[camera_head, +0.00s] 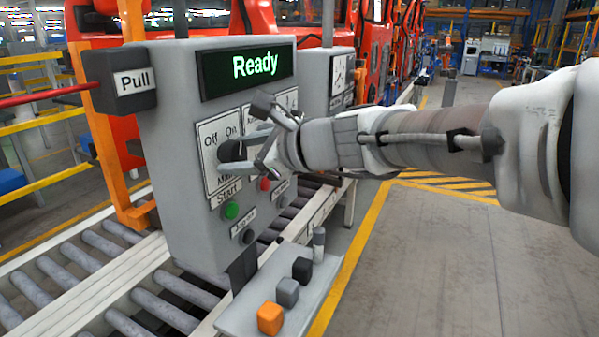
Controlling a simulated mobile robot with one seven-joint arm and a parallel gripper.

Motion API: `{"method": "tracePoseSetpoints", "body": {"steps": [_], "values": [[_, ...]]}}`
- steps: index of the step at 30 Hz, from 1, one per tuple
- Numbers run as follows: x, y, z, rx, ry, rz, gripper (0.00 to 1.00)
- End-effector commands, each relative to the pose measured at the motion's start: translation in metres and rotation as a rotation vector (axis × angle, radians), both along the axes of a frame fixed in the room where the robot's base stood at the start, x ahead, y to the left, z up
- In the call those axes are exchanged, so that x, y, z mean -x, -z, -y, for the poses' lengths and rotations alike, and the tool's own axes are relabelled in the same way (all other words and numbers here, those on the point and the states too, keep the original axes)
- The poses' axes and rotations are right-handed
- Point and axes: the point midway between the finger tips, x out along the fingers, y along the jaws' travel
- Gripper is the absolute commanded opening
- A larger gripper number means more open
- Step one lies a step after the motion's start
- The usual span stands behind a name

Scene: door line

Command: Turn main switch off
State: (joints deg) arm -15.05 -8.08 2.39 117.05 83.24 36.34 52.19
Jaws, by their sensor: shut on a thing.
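The main switch (231,151) is a dark rotary knob on a white plate marked "Off" at left and "On" at right. It sits on the grey control box (170,160), below a screen (246,68) that reads "Ready" in green. My gripper (238,153) reaches in from the right with its fingers at the knob, shut on it. The fingers and the gripper body cover part of the plate, so I cannot tell exactly which way the knob points.
Below the switch are a green start button (231,210), a red button (265,184) and a dark button (248,237). A "Pull" box (120,80) with a red cord juts out at left. A shelf (245,318) holds small blocks. Rollers (75,265) run beneath. The floor at right is clear.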

Motion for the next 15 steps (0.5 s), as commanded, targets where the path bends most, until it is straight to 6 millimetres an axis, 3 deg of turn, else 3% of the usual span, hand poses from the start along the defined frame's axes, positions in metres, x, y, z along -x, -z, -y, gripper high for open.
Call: {"method": "tracePoseSetpoints", "body": {"steps": [1,15], "values": [[0.0006,0.0087,0.0,0.015,0.0,0.041,0.04],[0.0016,0.0103,-0.0006,0.159,0.0,0.388,0.04]]}}
